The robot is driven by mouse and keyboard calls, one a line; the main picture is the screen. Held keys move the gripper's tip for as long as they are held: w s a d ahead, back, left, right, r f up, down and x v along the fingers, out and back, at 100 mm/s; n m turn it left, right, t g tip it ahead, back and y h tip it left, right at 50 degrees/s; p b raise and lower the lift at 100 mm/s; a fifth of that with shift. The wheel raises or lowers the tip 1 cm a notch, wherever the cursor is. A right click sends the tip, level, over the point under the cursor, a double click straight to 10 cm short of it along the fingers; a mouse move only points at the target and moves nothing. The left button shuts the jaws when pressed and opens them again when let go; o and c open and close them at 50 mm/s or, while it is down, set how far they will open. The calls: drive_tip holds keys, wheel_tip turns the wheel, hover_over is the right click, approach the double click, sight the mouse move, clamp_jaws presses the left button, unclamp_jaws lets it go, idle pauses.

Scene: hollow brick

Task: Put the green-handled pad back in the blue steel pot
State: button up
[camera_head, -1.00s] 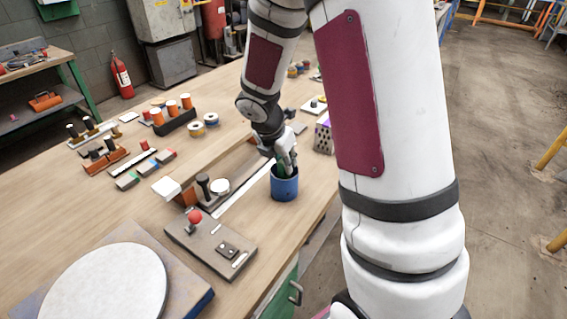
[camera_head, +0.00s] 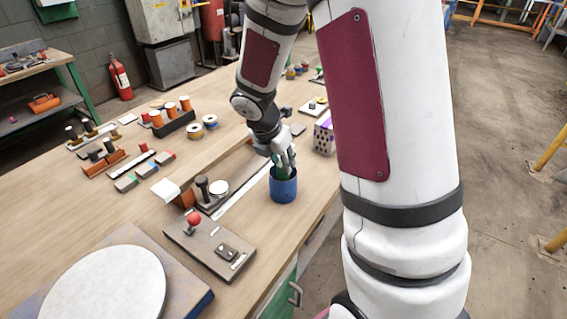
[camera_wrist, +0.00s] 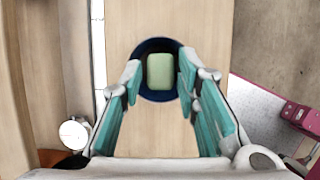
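The blue steel pot (camera_head: 284,189) stands upright on the workbench near its right edge. The wrist view looks down into the pot, whose dark blue rim (camera_wrist: 158,44) frames a pale green block, the handle of the green-handled pad (camera_wrist: 160,71). The rest of the pad is hidden. My gripper (camera_head: 282,163) is over the pot. In the wrist view my gripper (camera_wrist: 158,76) is open, with one teal-lined finger on each side of the green handle and gaps showing between. In the head view, green shows between the fingers and the pot's rim.
A grey plate with a red knob (camera_head: 210,245) lies in front of the pot, left of it. A perforated box (camera_head: 324,134) stands behind it to the right. A long tray with a dark post (camera_head: 203,188) lies to the left. The bench (camera_head: 107,205) has bare wood farther left.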

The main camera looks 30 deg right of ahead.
drive_tip(key=s+a+r+m+p, duration=0.1)
drive_tip(key=s+a+r+m, duration=0.25)
drive_tip(key=r, duration=0.25)
drive_tip(key=s+a+r+m+y, duration=0.1)
drive_tip(key=s+a+r+m, duration=0.1)
drive_tip(key=s+r+m, duration=0.3)
drive_tip(key=s+a+r+m+p, duration=0.1)
drive_tip(key=s+a+r+m, duration=0.2)
drive_tip(key=r, duration=0.5)
drive_tip(key=s+a+r+m+t+y, duration=0.1)
drive_tip(key=s+a+m, duration=0.1)
drive_tip(key=s+m, duration=0.3)
drive_tip(key=s+a+r+m+t+y, duration=0.1)
drive_tip(key=s+a+m+y, duration=0.1)
drive_tip(key=s+m, duration=0.4)
drive_tip(key=s+a, duration=0.1)
drive_tip(key=s, duration=0.1)
drive_tip(key=shift+s, duration=0.35)
drive_tip(key=shift+a, duration=0.1)
drive_tip(key=shift+r, duration=0.2)
